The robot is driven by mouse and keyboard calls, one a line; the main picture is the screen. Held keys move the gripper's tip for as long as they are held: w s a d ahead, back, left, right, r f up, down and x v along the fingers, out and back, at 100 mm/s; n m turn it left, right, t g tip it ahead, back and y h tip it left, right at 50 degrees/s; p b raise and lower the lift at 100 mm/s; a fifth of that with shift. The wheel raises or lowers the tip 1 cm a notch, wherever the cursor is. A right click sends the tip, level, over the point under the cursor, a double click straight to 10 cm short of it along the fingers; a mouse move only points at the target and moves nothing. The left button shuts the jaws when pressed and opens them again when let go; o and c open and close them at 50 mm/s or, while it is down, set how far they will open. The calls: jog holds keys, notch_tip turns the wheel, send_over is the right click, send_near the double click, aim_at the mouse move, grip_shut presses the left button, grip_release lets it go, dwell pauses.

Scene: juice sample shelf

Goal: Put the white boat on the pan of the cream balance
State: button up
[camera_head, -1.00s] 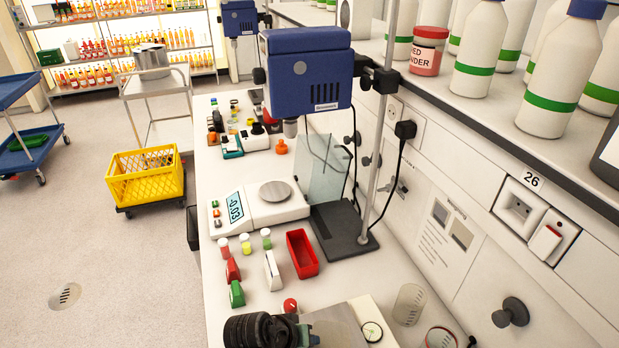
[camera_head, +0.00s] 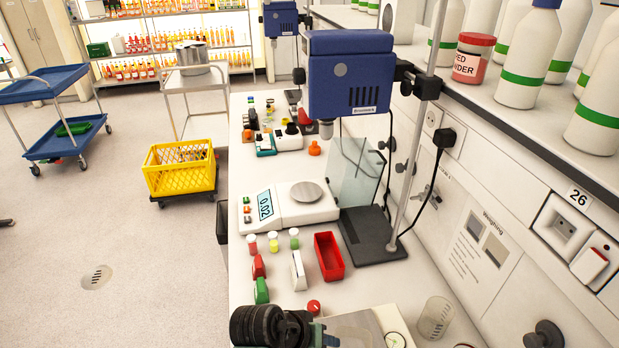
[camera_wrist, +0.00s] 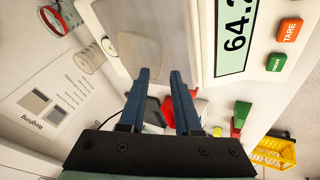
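The white boat (camera_head: 298,270) appears as a narrow white piece on the bench, left of a red open tray (camera_head: 328,257). A white piece partly behind my right finger in the wrist view (camera_wrist: 202,108) looks like the same boat. The cream balance (camera_head: 283,215) stands behind it, its round grey pan (camera_head: 307,192) bare and its display reading 0.02. My gripper (camera_wrist: 160,74) is open and empty in the wrist view, its two blue fingers apart over the edge of a nearer balance (camera_wrist: 199,60) reading 64.2. The fingers cannot be made out in the head view.
Red (camera_head: 258,265) and green (camera_head: 262,290) pieces and several small capped jars lie left of the boat. A blue stirrer (camera_head: 348,75) on a stand (camera_head: 372,238) rises to the right. A glass beaker (camera_head: 436,316) stands at the front right.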

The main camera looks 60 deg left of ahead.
jog(key=v, duration=0.7)
jog(key=shift+s+r+b, duration=0.2)
jog(key=shift+r+b, duration=0.15)
jog(key=w+d+r+m+t+y, duration=0.25)
jog(key=w+r+t, duration=0.25)
jog(key=w+r, duration=0.9)
jog(key=w+d+r+m+t+y, duration=0.15)
jog(key=d+r, duration=0.25)
jog(key=r, duration=0.4)
jog(key=w+d+r+m+t, duration=0.1)
jog(key=w+d+r+t, duration=0.2)
jog(key=r, duration=0.4)
jog(key=s+d+r+m+t+h, duration=0.1)
jog(key=s+d+r+t, duration=0.2)
jog(key=d+r, duration=0.3)
jog(key=s+d+r+m+t+h, duration=0.2)
jog(key=d+r, duration=0.4)
jog(key=r, duration=0.6)
jog(key=s+d+r+m+t+h, duration=0.1)
jog(key=s+d+r+m+t, duration=0.1)
jog(key=s+d+r+t, duration=0.3)
notch_tip(320, 180, up, 5)
jog(key=shift+d+f+t+h, duration=0.2)
jog(key=shift+d+t+h, duration=0.1)
jog(key=shift+d+t, duration=0.6)
jog(key=shift+s+d, duration=0.1)
jog(key=shift+d, duration=0.05)
